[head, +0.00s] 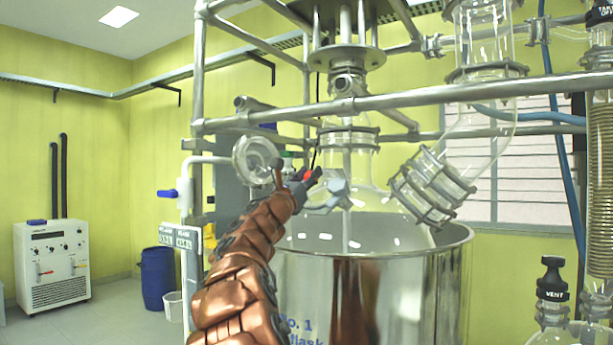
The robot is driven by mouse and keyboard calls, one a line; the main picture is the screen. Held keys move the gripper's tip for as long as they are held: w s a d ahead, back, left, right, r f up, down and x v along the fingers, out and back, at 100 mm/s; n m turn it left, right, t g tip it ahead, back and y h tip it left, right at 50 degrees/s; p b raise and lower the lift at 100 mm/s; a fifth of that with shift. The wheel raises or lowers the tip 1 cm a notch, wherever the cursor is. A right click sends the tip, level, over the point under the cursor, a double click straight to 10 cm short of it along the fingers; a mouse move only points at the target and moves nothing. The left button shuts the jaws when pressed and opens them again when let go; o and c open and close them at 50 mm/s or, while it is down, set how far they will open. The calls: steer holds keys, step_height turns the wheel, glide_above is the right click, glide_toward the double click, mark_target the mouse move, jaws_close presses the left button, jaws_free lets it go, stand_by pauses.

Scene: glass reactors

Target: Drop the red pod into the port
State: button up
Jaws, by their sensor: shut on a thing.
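My gripper (332,190) is at the end of my copper-coloured arm, near the middle of the head view, and is shut on the small red pod (309,175). Only a little red shows; the rest of the pod is hidden by the gripper. A glass reactor vessel (375,203) is just behind and right of the gripper, above the steel bath. An angled glass neck with a metal clamp ring (432,186) is to the right. A round glass flange (257,158) is left of the gripper. I cannot tell which opening is the port.
A steel frame rail (420,97) crosses above the gripper. The open steel bath (410,285) stands below it. A glass bottle with a black VENT cap (553,280) is at the lower right. A white chiller unit (52,262) and a blue drum (157,277) stand at the left.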

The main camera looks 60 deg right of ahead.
steer(key=shift+d+f+b, duration=0.65)
steer(key=shift+d+f, duration=0.25)
steer(key=shift+d, duration=0.2)
steer(key=o, duration=1)
steer(key=shift+a, duration=0.1)
steer(key=shift+v, duration=5.95)
